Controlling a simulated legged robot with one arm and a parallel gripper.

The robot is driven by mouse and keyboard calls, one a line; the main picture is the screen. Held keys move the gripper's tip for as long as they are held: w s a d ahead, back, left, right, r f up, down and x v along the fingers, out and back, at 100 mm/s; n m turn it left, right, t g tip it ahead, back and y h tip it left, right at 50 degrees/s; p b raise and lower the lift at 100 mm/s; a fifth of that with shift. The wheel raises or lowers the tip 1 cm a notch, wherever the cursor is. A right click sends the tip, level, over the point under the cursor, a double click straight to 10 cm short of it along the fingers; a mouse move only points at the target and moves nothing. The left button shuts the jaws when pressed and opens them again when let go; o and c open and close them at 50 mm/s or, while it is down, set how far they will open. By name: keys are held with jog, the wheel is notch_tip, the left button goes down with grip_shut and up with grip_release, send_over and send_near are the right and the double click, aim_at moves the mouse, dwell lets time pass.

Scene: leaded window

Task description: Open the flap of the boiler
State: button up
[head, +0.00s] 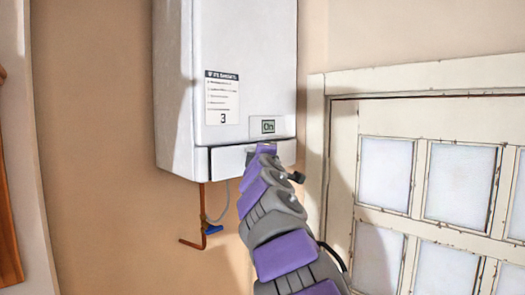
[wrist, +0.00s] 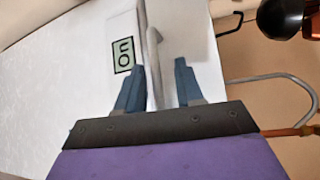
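The white boiler (head: 245,60) hangs on the wall in the head view. Its flap (head: 226,160) is the strip along the bottom of the front, and it looks closed. My arm's end covers the middle of the flap, and my fingertips are hidden there. In the wrist view, turned sideways, the flap (wrist: 190,35) lies right of a seam, with a light grey bar handle (wrist: 152,45) along it. My gripper (wrist: 160,66) is open. The handle's lower end shows between its two blue-grey fingers, with gaps on both sides. Contact cannot be told.
A small "On" display (head: 268,127) and a paper label (head: 222,98) are on the boiler front. A copper pipe (head: 202,215) with a blue valve handle (head: 213,229) and a grey hose hang below. A white paned window (head: 430,180) stands right of the boiler.

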jog(key=shift+s+d+r, duration=0.1)
jog(key=shift+s+r, duration=0.05)
jog(key=shift+s, duration=0.15)
jog(key=shift+c, duration=0.4)
jog(key=shift+w+d, duration=0.1)
jog(key=shift+w, duration=0.05)
jog(key=c, duration=0.3)
grip_shut()
